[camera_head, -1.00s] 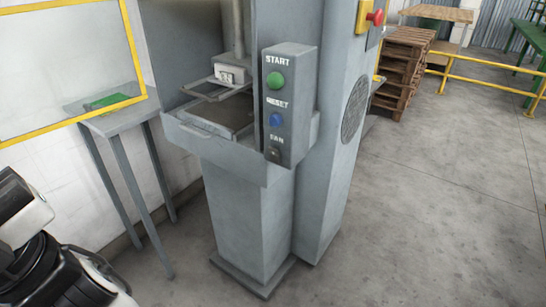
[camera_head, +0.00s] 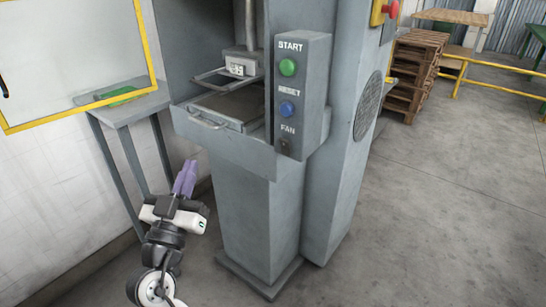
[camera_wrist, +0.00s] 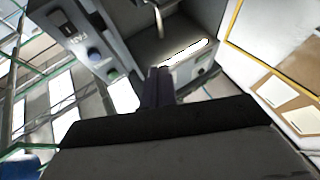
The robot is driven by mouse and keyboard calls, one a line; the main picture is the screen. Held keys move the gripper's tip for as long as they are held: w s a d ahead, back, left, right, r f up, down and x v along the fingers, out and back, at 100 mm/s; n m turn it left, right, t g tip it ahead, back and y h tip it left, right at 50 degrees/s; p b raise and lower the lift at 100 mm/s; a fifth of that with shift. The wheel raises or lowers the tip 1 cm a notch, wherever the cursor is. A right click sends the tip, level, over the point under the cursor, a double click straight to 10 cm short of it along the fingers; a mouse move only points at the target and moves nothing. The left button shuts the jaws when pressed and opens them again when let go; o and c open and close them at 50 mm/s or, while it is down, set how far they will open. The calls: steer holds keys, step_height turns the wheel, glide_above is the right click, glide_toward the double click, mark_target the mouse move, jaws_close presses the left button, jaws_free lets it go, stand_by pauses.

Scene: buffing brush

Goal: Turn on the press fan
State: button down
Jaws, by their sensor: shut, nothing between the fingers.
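The grey press (camera_head: 245,205) stands in the middle of the head view. Its control box (camera_head: 303,95) carries a green START button (camera_head: 288,67), a blue RESET button (camera_head: 287,108) and a small dark FAN switch (camera_head: 284,145) at the bottom. Which way the switch is set is too small to tell. My gripper (camera_head: 186,175) has purple fingers, shut and empty, left of and below the control box, apart from the press. In the wrist view the control box (camera_wrist: 92,45) is at the upper left, with its FAN label showing, beyond my gripper (camera_wrist: 158,72).
A grey side table (camera_head: 130,108) with a green item stands left of the press. A yellow-framed panel (camera_head: 75,60) hangs over it. Wooden pallets (camera_head: 412,70) and a yellow rail (camera_head: 490,85) are at the back right. The floor on the right is clear.

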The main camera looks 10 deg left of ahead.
steer(key=d+f+m+g+h, duration=0.3)
steer(key=d+f+m+h, duration=0.2)
steer(key=d+h, duration=0.4)
steer(key=shift+s+f+m+g+h+b, duration=0.3)
steer(key=shift+s+f+h+b, duration=0.1)
steer(key=shift+f, duration=0.25)
steer(key=p, duration=0.6)
glide_toward(283, 142)
steer(key=x, duration=0.6)
steer(key=shift+a+r, duration=0.1)
steer(key=shift+r, duration=0.05)
steer(key=shift+w+d, duration=0.25)
steer(key=shift+w, duration=0.1)
